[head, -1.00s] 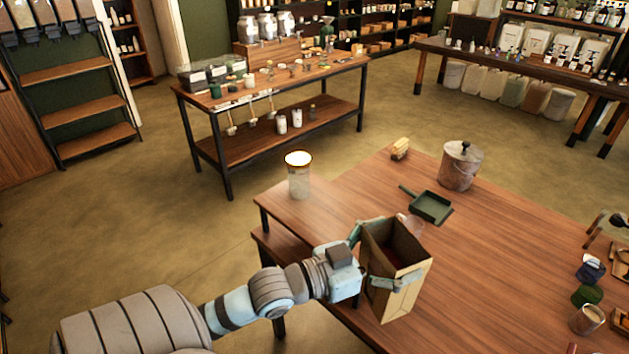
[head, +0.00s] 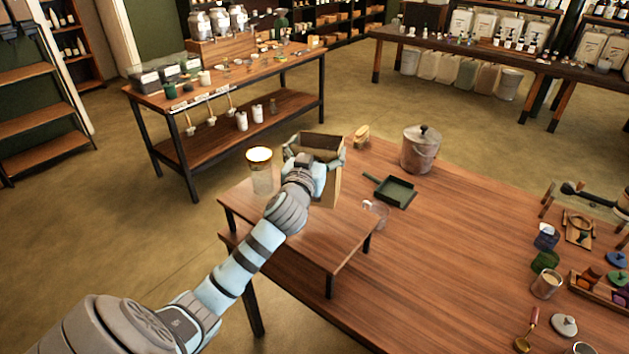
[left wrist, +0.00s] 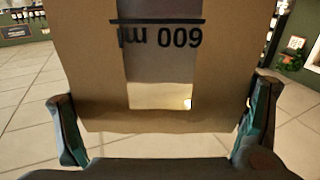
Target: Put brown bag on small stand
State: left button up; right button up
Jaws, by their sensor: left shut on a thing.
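The brown bag (head: 328,142), open at the top, is upright at the far end of the small wooden stand (head: 300,243) with dark legs. My left gripper (head: 315,162) is shut around the bag, its fingers on the bag's two sides. In the left wrist view the bag (left wrist: 90,60) fills the middle between the fingers (left wrist: 160,130), with an upside-down "600 ml" mark on it. The arm hides part of the bag's lower front, and I cannot tell whether its bottom touches the stand. My right gripper is not in view.
A glass jar (head: 262,180) with a gold rim stands left of the bag. A green dustpan (head: 395,192), a brush (head: 361,136) and a lidded metal bucket (head: 420,150) are to the right. The stand's near part is clear. Small items lie at the table's right.

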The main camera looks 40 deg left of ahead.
pick_arm(q)
notch_tip(320, 180, down, 8)
jog(key=shift+r+b, duration=0.1)
jog(key=shift+b, duration=0.7)
jog(key=o, duration=1.8)
jog(key=shift+s+d+r, duration=0.1)
jog(key=v, duration=1.2)
jog(key=shift+b, duration=0.4)
